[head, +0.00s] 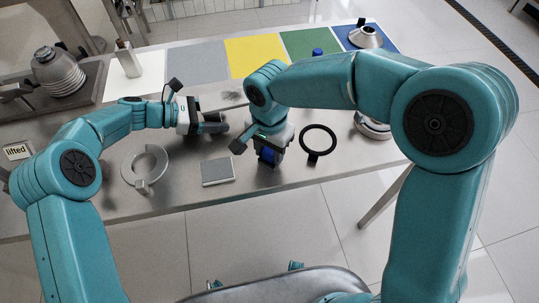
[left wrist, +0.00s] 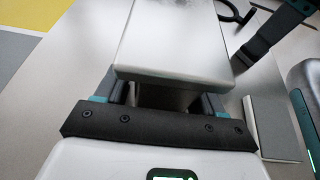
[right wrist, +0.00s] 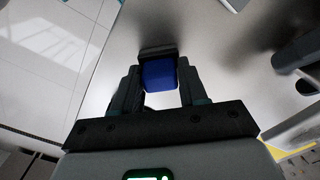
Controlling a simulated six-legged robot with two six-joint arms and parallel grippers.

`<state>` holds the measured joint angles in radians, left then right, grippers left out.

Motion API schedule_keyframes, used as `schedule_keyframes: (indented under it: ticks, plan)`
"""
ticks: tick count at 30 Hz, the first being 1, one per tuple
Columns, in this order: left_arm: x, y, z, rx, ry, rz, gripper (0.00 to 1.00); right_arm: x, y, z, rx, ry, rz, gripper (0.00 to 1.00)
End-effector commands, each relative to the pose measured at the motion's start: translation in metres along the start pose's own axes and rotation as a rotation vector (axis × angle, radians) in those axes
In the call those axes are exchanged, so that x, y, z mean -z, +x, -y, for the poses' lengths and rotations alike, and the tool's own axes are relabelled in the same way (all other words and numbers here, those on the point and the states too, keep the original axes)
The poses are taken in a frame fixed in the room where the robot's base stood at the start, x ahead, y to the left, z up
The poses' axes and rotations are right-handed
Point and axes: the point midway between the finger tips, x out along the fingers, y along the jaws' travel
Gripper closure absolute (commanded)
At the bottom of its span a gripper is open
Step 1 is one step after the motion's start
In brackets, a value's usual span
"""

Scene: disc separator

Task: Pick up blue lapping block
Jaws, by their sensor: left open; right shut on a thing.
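The blue lapping block (head: 268,155) is between the fingers of my right gripper (head: 267,150), which points down near the table's front edge. In the right wrist view the block (right wrist: 160,75) sits between the two fingers, with a dark strip along its far side. The gripper is shut on it. I cannot tell whether the block is clear of the table. My left gripper (head: 216,123) is open, held to the left of the right one and pointing right. In the left wrist view a pale metallic slab (left wrist: 172,40) shows just beyond its fingers; whether they touch is unclear.
A grey square plate (head: 217,171), a silver ring (head: 130,178) and a black ring (head: 332,137) lie near the front edge. A "lifted" sign (head: 17,151) is at left.

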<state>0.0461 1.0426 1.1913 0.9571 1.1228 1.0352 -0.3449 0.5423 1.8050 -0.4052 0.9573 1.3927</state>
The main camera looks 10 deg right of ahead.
Motion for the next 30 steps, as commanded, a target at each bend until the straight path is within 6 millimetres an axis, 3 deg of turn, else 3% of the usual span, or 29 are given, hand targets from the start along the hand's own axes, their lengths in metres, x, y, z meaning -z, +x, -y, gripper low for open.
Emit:
schedule_keyframes:
  ticks: [7, 15, 19, 30]
  plan:
    - [0.000, 0.000, 0.000, 0.000, 0.000, 0.000, 0.32, 0.000, -0.013, 0.001, 0.004, 0.001, -0.002, 0.96]
    - [0.000, 0.000, 0.000, 0.000, 0.000, 0.000, 0.32, 0.000, -0.071, 0.001, 0.005, 0.000, -0.003, 0.96]
    - [0.000, 0.000, 0.000, 0.000, 0.000, 0.000, 0.32, 0.000, -0.091, 0.001, 0.004, 0.000, -0.002, 0.96]
    - [0.000, 0.000, 0.000, 0.000, 0.000, 0.000, 0.32, 0.000, -0.101, 0.000, 0.000, 0.000, 0.000, 0.96]
